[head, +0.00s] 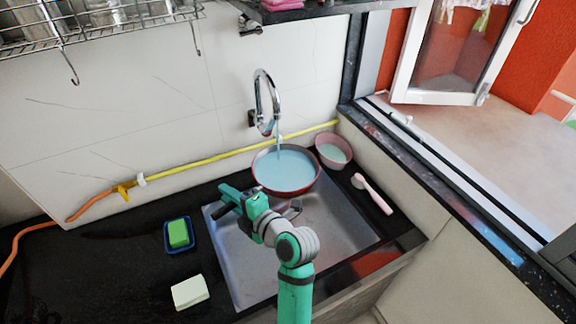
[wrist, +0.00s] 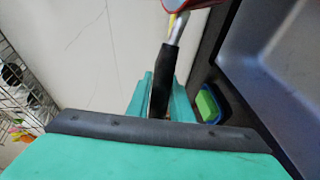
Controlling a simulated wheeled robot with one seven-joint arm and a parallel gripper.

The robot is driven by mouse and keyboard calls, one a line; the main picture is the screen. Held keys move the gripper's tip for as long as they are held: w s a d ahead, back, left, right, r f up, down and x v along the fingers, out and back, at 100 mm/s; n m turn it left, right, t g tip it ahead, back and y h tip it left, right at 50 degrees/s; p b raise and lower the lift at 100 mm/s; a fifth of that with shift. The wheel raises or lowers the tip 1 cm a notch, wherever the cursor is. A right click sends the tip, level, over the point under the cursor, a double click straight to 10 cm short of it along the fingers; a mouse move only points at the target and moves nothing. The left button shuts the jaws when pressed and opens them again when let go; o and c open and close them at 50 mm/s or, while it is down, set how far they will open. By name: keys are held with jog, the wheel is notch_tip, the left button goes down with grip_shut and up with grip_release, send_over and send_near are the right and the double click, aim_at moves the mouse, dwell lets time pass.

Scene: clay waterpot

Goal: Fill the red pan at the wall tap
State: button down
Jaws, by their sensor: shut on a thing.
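The red pan (head: 287,191) is under the chrome wall tap (head: 262,90) at the back of the sink. It looks level and holds pale blue water (head: 285,168) close to its rim. A thin stream (head: 279,143) runs from the spout into it. My gripper (head: 230,198) is shut on the pan's handle, left of the pan. In the wrist view the black handle (wrist: 173,50) runs between the green fingers, and a bit of the red pan (wrist: 190,4) shows at the top edge. Whether the pan touches the sink is hidden.
The steel sink (head: 345,235) lies below. A pink bowl (head: 333,150) stands close right of the pan, with a pink brush (head: 372,194) beside it. A green sponge in a blue dish (head: 179,235) and a pale block (head: 190,291) lie left. A yellow hose (head: 210,160) runs along the wall.

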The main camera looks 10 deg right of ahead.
jog(key=s+d, duration=0.3)
jog(key=s, duration=0.8)
jog(key=shift+s+d, duration=0.2)
jog(key=shift+d, duration=0.15)
jog(key=shift+w, duration=0.15)
dwell(0.3)
